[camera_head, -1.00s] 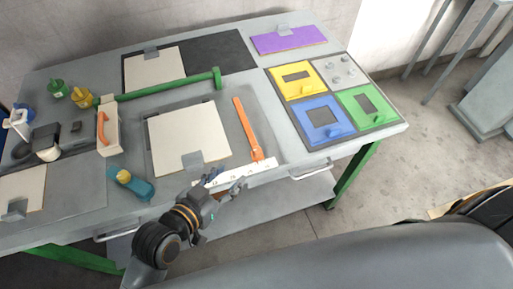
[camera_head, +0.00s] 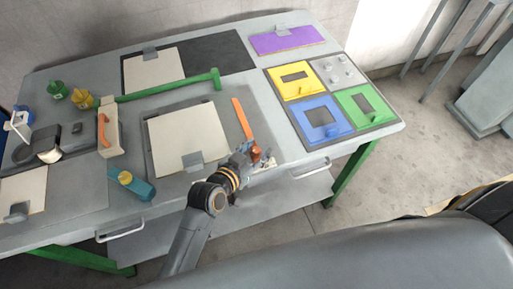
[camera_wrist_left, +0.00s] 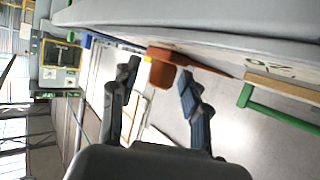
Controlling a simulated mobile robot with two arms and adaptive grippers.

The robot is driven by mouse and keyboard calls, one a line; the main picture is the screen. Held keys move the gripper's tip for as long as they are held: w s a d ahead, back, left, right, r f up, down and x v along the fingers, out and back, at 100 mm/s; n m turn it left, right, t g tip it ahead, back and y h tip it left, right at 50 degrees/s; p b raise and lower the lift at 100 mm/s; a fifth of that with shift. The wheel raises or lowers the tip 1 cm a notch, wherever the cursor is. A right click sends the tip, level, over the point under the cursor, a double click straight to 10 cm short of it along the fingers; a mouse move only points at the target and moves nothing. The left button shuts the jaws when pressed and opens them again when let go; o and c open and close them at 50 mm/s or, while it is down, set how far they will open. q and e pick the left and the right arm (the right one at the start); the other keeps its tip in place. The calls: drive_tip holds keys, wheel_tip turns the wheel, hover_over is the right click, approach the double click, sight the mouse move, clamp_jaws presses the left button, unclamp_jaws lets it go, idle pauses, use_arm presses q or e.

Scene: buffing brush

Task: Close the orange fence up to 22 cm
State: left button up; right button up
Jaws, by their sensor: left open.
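The orange fence (camera_head: 242,117) is a thin bar lying on the grey table board, right of a white sheet with a clip. Its near end has an orange block, partly hidden by my left gripper (camera_head: 252,154). In the left wrist view the orange block (camera_wrist_left: 161,67) shows between the two dark fingertips, which are apart. I cannot tell whether either finger touches it. A white scale (camera_head: 265,165) at the table's front edge is mostly hidden by the gripper; its "20" mark (camera_wrist_left: 268,63) shows in the left wrist view. The right gripper is not in view.
Yellow (camera_head: 297,83), blue (camera_head: 322,119) and green (camera_head: 364,104) panels stand to the right. A green bar (camera_head: 170,86) lies behind the white sheet (camera_head: 187,139). A teal tool (camera_head: 132,185) is at the front left. A drawer handle (camera_head: 313,170) sticks out at the front edge.

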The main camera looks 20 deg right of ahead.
use_arm(q)
clamp_jaws()
idle(0.3)
drive_tip(key=a+p, duration=0.1)
drive_tip(key=a, duration=0.4)
drive_tip(key=shift+a, duration=0.4)
drive_tip(key=shift+d, duration=0.1)
unclamp_jaws()
